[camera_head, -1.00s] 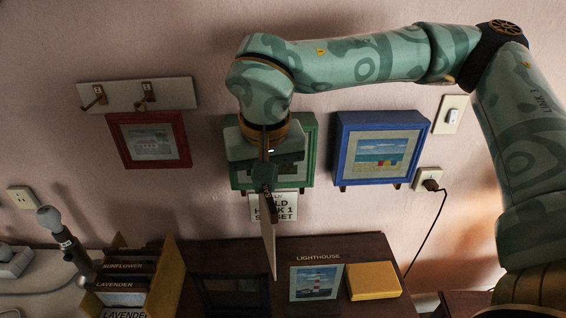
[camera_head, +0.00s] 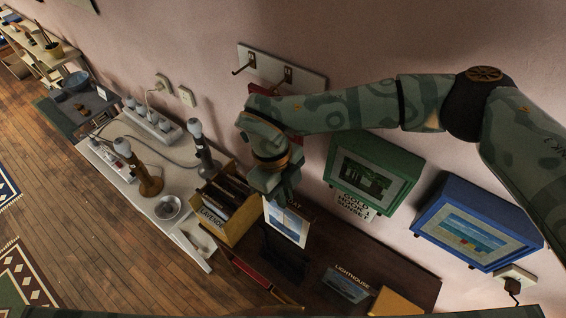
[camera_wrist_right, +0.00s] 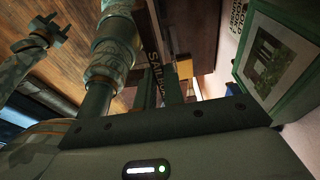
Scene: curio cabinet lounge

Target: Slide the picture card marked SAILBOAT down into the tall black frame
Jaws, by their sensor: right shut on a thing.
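My right gripper (camera_head: 284,194) is shut on the SAILBOAT picture card (camera_head: 287,226), which hangs below it, upright. In the head view only the last letters of its label show. In the right wrist view the label on the card (camera_wrist_right: 153,73) reads edge-on between the fingers. The tall black frame (camera_head: 283,257) stands on the dark cabinet top, just below and in front of the card. I cannot tell whether the card's lower edge is in the frame or only above it. My left gripper (camera_wrist_right: 41,37) shows open and empty in the right wrist view.
A yellow card box (camera_head: 232,226) with LAVENDER stands close left of the frame. The LIGHTHOUSE card (camera_head: 347,285) and a yellow box (camera_head: 394,303) lie to the right. Green (camera_head: 374,171) and blue (camera_head: 474,224) frames hang on the wall behind. Lamps (camera_head: 205,150) stand left.

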